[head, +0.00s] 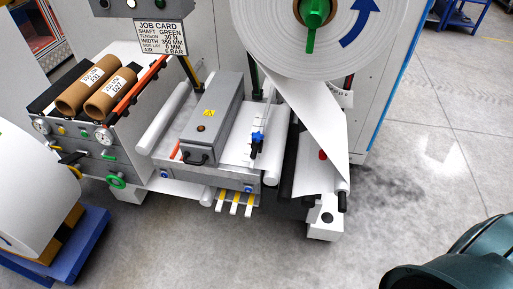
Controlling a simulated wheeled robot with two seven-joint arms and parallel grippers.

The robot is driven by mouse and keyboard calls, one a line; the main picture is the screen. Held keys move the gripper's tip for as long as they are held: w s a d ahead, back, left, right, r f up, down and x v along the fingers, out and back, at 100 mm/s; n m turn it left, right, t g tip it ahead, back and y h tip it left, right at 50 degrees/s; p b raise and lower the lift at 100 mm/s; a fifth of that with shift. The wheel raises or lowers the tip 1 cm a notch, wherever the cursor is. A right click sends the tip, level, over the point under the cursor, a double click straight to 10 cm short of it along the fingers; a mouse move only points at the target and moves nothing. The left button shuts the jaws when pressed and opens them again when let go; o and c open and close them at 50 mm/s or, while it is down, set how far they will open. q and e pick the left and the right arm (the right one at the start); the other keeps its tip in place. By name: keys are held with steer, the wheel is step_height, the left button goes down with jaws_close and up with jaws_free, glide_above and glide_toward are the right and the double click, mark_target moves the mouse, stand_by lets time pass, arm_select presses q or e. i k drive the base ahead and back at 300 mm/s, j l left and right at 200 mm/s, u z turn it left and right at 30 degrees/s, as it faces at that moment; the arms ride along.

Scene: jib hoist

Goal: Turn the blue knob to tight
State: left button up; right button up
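A small blue knob (257,137) stands on the white table of the machine, just right of a grey box-shaped unit (215,115). A dark handle-like piece (253,151) is below it. The knob is too small to read any tight or loose marking. Small blue round parts also show on the table's front face (248,188). Neither of my grippers is in view.
A large white roll with a green hub (314,12) hangs above, its web running down to the right. Brown cores (104,95) lie on a rack at left. A white roll (30,190) sits on a blue cart (62,245).

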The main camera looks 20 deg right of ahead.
mark_target(256, 137)
steer(key=l+z, duration=0.1)
steer(key=z, duration=0.3)
steer(key=i+z, duration=0.15)
steer(key=z, duration=0.25)
steer(key=l+z, duration=0.15)
steer(key=z, duration=0.25)
steer(key=i+z, duration=0.15)
steer(key=z, duration=0.25)
